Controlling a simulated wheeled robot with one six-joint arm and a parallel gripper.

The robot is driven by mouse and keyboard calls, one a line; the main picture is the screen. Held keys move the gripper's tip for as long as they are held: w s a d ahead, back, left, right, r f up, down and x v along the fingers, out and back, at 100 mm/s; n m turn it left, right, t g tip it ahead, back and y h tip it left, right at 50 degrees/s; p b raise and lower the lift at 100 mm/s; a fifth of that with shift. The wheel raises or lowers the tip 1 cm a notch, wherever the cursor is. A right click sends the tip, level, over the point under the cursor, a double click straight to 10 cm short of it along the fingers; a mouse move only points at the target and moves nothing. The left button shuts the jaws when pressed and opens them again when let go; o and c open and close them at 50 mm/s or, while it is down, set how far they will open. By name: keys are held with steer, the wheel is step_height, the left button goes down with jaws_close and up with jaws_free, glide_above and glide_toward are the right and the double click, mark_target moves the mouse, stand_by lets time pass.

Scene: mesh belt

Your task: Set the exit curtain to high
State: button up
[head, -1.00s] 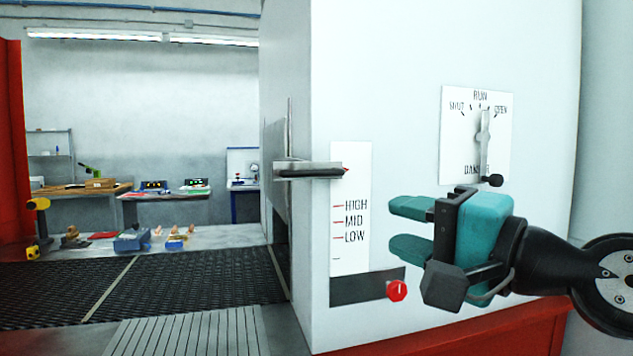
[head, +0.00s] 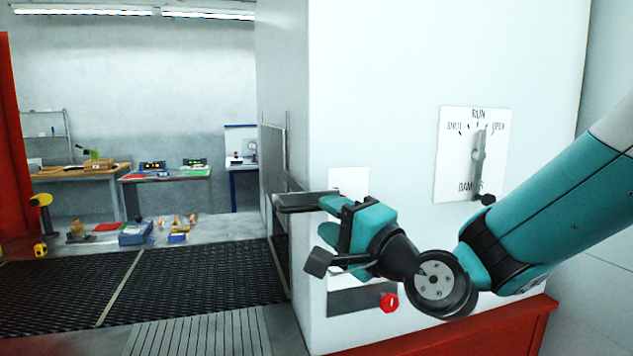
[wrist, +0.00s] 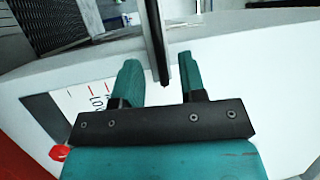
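The exit curtain's lever, a flat grey bar (head: 303,201), sticks out at the corner of the white housing. In the wrist view the bar (wrist: 154,38) comes down between my two teal fingers, with a gap on each side. My gripper (head: 328,217) is open beside the scale plate (head: 348,180). It hides most of the plate's printed marks in the head view. The wrist view shows the LOW label and red tick marks (wrist: 90,87) to the left of the fingers; the bar's end lies beyond them.
A dial plate (head: 455,150) with a dark-knobbed lever is on the housing, right of my gripper. A red knob (head: 389,302) sits below it. A dark mesh belt (head: 190,290) runs at left. Workbenches (head: 165,180) stand in the background.

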mark_target(319, 210)
steer(key=shift+p+x, duration=0.95)
steer(key=shift+x, duration=1.2)
jaws_close()
